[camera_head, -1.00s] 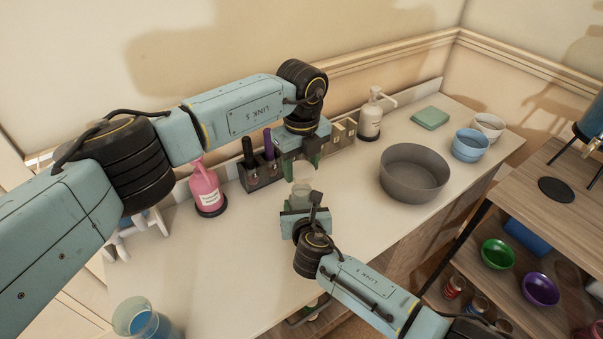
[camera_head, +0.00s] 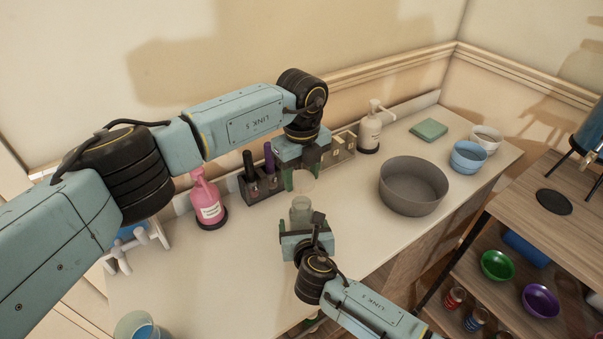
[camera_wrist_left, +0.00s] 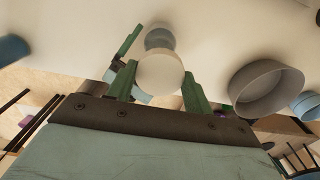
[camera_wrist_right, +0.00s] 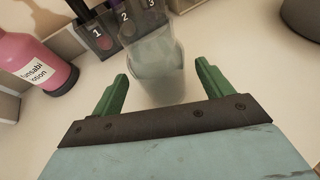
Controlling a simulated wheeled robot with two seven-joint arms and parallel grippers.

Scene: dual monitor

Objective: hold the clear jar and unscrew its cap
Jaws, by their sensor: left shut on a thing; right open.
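The clear jar (camera_head: 301,212) is in the middle of the counter in the head view, in front of my right gripper. It also shows in the right wrist view (camera_wrist_right: 157,80). The pale round cap (camera_head: 302,181) appears above the jar in the head view; whether they touch is unclear. My left gripper (camera_wrist_left: 160,88) is shut on the cap, its green fingers on either side of it. My right gripper (camera_wrist_right: 160,95) is open, with the jar just beyond and between its fingertips, without visible finger contact.
Behind the grippers stand a pink bottle (camera_head: 208,205) and a numbered holder (camera_head: 263,186). A grey bowl (camera_head: 412,185), a white pump bottle (camera_head: 369,132) and a blue bowl (camera_head: 468,156) are to the right. The front middle counter (camera_head: 225,270) is clear.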

